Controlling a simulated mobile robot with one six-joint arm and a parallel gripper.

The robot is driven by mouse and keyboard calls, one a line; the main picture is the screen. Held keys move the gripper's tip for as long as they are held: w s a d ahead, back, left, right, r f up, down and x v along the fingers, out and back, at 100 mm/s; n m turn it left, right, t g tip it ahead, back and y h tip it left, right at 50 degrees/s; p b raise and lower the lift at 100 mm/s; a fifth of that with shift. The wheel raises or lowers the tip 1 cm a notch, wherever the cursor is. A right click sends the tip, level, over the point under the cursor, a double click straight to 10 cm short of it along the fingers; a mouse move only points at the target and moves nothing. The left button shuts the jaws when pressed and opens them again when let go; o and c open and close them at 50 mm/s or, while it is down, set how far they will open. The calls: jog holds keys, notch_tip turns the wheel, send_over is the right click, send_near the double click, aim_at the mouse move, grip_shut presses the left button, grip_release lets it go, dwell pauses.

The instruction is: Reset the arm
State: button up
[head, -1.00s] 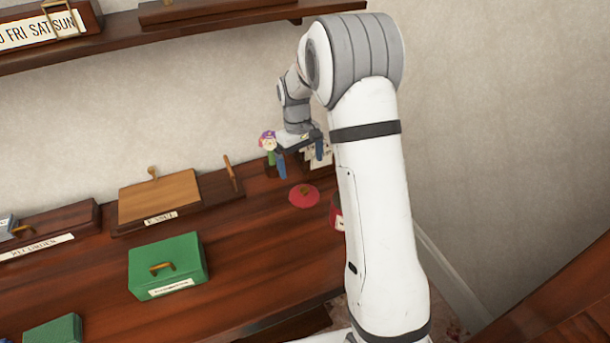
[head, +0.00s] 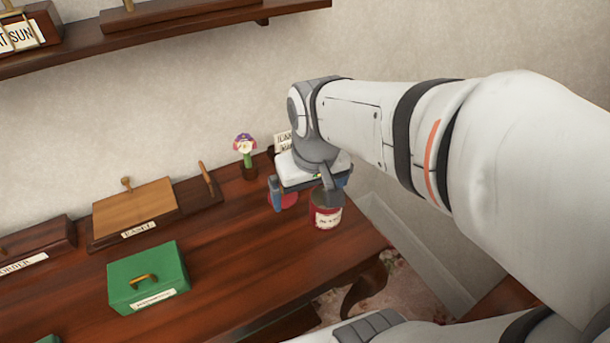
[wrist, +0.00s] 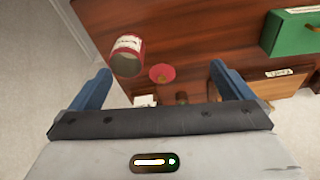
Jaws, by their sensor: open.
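My gripper (head: 303,196) hangs over the right end of the wooden table, its two blue fingers spread and nothing between them. In the head view it partly covers a round red lid (head: 288,200) on the table. A red jar (head: 326,212) with a pale label stands just right of the fingers, near the table's end. In the wrist view my gripper (wrist: 160,85) has its fingers wide apart, with the red lid (wrist: 162,73) seen between them. The red jar (wrist: 127,57) there looks open at the top and lies beyond the left finger.
A small flower figure (head: 246,150) stands at the back, left of my gripper. A green box (head: 148,277) and a wooden easel board (head: 135,208) stand further left. A wall shelf (head: 170,27) runs above. The table front between the green box and jar is clear.

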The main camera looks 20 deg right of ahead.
jog(key=s, duration=0.3)
jog(key=shift+s+d+f+m+t, duration=0.3)
jog(key=shift+s+d, duration=0.05)
jog(key=shift+c, duration=0.6)
